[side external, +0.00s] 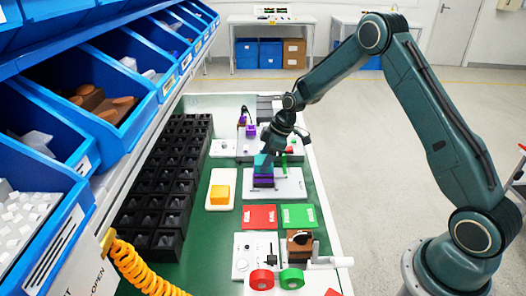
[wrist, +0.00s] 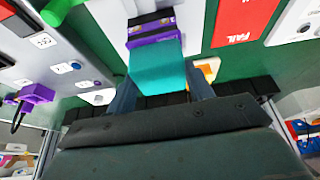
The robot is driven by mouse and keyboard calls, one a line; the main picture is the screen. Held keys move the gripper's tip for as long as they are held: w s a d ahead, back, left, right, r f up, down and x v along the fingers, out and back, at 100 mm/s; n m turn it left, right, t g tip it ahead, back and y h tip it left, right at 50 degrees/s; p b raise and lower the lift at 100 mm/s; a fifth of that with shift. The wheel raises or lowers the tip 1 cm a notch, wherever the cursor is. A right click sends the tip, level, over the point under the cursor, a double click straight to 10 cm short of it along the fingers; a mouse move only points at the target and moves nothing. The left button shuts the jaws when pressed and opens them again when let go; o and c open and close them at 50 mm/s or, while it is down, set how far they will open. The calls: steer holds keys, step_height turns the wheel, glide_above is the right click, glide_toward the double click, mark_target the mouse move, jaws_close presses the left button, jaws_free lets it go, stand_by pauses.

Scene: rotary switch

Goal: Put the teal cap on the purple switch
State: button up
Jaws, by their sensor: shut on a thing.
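The teal cap (side external: 262,162) is a small block held between the fingers of my gripper (side external: 270,150). In the wrist view the teal cap (wrist: 158,66) is large in the middle, with the fingers of my gripper (wrist: 162,92) on either side. The purple switch (side external: 263,181) has dark bands and stands on a pale plate, directly below the cap in the side view. The purple switch (wrist: 152,32) shows just beyond the cap in the wrist view. Cap and switch look very close or touching; I cannot tell which. The cap hides part of the switch.
A white tile with an orange block (side external: 221,194) lies to the left. Red (side external: 259,217) and green (side external: 298,215) cards lie in front. Black bins (side external: 165,200) line the left side. Another station with purple parts (side external: 249,130) stands behind.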

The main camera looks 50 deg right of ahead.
stand_by(0.4)
steer(key=o, duration=1)
steer(key=shift+o, duration=0.2)
steer(key=v, duration=1.3)
steer(key=shift+r, duration=0.35)
steer(key=shift+s+d, duration=0.1)
